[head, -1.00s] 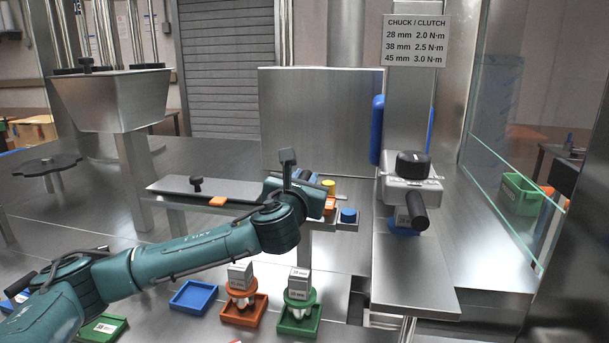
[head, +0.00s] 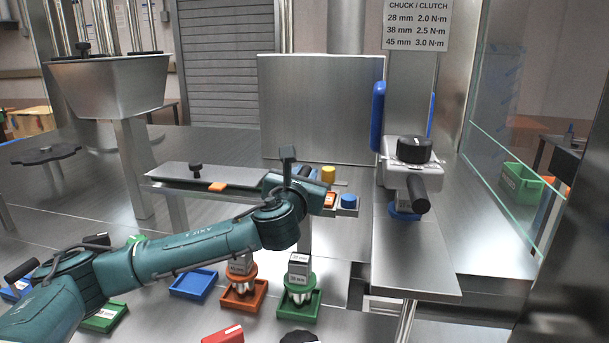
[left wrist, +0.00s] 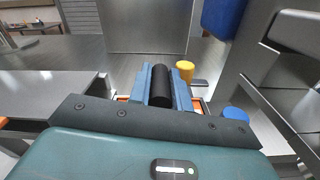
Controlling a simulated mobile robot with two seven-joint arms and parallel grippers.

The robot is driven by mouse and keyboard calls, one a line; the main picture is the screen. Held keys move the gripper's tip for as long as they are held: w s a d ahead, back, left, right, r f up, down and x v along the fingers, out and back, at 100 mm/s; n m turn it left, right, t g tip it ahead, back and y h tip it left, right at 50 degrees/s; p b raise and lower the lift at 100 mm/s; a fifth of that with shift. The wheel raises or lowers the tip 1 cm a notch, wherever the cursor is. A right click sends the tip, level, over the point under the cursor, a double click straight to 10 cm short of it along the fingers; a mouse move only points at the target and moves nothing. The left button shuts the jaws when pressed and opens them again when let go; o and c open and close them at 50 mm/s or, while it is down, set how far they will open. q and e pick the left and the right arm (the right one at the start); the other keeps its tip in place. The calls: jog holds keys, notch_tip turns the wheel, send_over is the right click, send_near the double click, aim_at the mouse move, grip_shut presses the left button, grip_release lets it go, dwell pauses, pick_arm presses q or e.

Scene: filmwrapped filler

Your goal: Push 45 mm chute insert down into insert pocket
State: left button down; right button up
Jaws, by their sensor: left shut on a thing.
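My left gripper (head: 322,190) is at the far end of the metal rail, its fingers mostly hidden behind my wrist in the head view. In the left wrist view the two blue-grey fingers (left wrist: 163,88) are shut on a black cylindrical grip (left wrist: 162,84), which I take to be the handle of the chute insert. Orange parts (left wrist: 196,104) show low beside the fingers; an orange piece with a white label (head: 330,199) also shows beside the gripper in the head view. The insert's lower body and the pocket are hidden, so I cannot tell how deep it sits.
A yellow cylinder (head: 328,174) and a blue one (head: 348,201) stand close to the gripper. The chuck machine (head: 410,165) is to the right. Blue (head: 193,284), orange (head: 243,296) and green (head: 299,307) trays lie in front, the last two holding capped parts.

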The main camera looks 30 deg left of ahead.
pick_arm(q)
jog(key=shift+f, duration=0.3)
dwell(0.5)
jog(key=c, duration=1.2)
grip_release()
jog(key=b+v, duration=0.1)
jog(key=v, duration=1.2)
jog(key=shift+b, duration=0.35)
